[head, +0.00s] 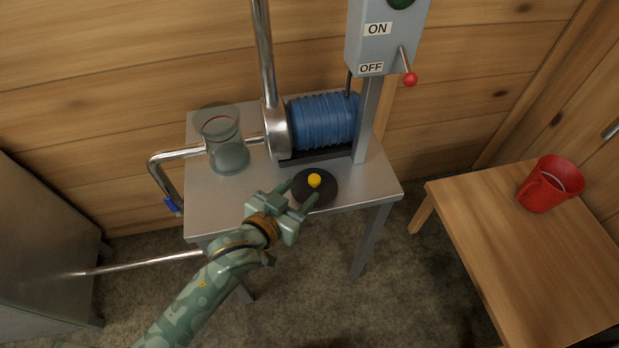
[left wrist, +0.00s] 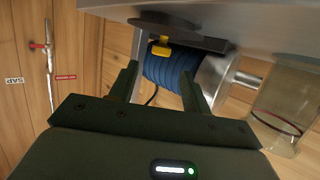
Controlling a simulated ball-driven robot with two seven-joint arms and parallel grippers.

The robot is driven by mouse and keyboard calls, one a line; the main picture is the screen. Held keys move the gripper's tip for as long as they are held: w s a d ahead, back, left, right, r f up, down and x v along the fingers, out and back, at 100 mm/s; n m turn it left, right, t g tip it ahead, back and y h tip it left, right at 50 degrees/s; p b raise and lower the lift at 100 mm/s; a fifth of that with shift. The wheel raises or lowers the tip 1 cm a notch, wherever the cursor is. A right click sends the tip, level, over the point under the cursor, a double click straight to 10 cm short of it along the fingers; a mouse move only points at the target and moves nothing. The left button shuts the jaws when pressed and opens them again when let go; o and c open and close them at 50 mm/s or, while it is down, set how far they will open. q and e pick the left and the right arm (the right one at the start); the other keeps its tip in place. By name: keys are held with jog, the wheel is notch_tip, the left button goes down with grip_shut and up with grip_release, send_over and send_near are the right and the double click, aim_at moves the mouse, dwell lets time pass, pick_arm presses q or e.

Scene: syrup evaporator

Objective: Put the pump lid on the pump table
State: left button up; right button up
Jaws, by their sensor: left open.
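The pump lid, a black disc (head: 327,197) with a yellow knob (head: 315,180), lies flat on the grey metal pump table (head: 220,212) near its front edge. In the left wrist view the picture is upside down, and the lid (left wrist: 190,38) shows at the top with its yellow knob (left wrist: 160,48) just beyond the fingertips. My left gripper (head: 299,193) is open and empty, with its fingers on the near side of the lid, pointing at the knob. The fingers also show in the wrist view (left wrist: 160,72), apart from the knob. My right gripper is not in view.
Behind the lid stand a blue motor pump (head: 325,120) and a grey ON/OFF switch box (head: 375,45) with a red lever. A glass jar (head: 228,155) with piping stands at the left. A red jug (head: 548,185) is on a wooden table (head: 500,230) at the right.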

pick_arm(q)
jog(key=p+v, duration=0.1)
jog(key=v, duration=0.3)
jog(key=shift+s+a, duration=0.15)
jog(key=shift+s, duration=0.1)
